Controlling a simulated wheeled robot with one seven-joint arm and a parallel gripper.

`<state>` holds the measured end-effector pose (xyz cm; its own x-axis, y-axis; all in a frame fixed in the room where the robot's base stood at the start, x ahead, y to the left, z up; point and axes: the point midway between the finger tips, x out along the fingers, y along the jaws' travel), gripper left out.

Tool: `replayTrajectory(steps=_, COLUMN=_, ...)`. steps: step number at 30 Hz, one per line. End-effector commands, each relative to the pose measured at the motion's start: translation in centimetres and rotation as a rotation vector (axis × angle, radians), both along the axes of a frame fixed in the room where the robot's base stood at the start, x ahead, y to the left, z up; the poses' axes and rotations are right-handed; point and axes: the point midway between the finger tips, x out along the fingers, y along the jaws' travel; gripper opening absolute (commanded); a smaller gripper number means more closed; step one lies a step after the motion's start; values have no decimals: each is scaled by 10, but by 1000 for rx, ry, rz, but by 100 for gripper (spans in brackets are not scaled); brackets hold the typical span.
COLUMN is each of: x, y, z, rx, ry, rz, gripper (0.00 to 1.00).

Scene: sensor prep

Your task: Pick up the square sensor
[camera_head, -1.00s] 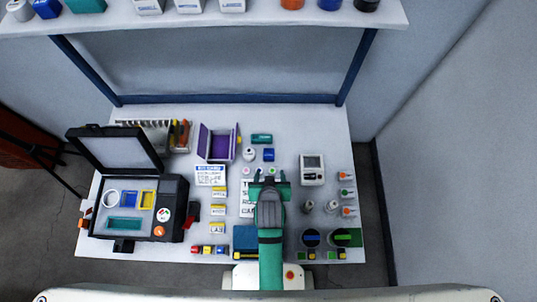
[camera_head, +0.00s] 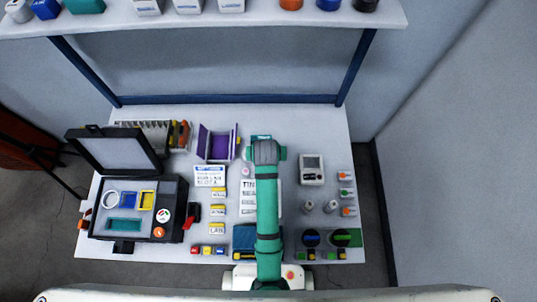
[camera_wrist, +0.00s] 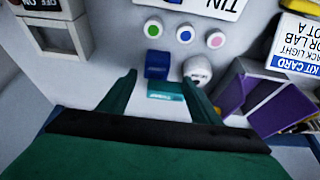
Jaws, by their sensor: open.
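The square sensor looks to be the blue block (camera_wrist: 157,65), which lies on the table in the wrist view, just beyond my fingertips. My gripper (camera_wrist: 160,82) is open and empty above the table, its two green fingers apart. A teal block (camera_wrist: 165,92) lies between the fingers in that view, close to the blue block. A white round piece (camera_wrist: 197,68) sits to the right of the blue block, near the right fingertip. In the head view my arm hides the blue block, and only part of the teal block (camera_head: 261,138) shows.
An open purple box (camera_head: 218,144) stands left of my gripper. A white meter (camera_head: 312,168) stands to its right. A black case (camera_head: 172,205) with coloured inserts and an open lid is at the left. Three coloured dots (camera_wrist: 184,35) lie beyond the blue block in the wrist view.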

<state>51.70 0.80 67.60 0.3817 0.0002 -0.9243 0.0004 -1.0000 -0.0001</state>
Motion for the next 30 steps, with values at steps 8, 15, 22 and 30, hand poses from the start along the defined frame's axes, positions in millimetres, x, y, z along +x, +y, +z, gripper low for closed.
replayTrajectory(steps=8, x=7, y=-3, z=-19, rx=0, ry=2, rz=0, gripper=58)
replayTrajectory(steps=15, x=20, y=-7, z=-49, rx=0, ry=0, rz=-1, gripper=58)
replayTrajectory(steps=22, x=24, y=-7, z=-57, rx=0, ry=-1, rz=0, gripper=58)
replayTrajectory(steps=30, x=23, y=-7, z=-57, rx=0, ry=-1, rz=0, gripper=24)
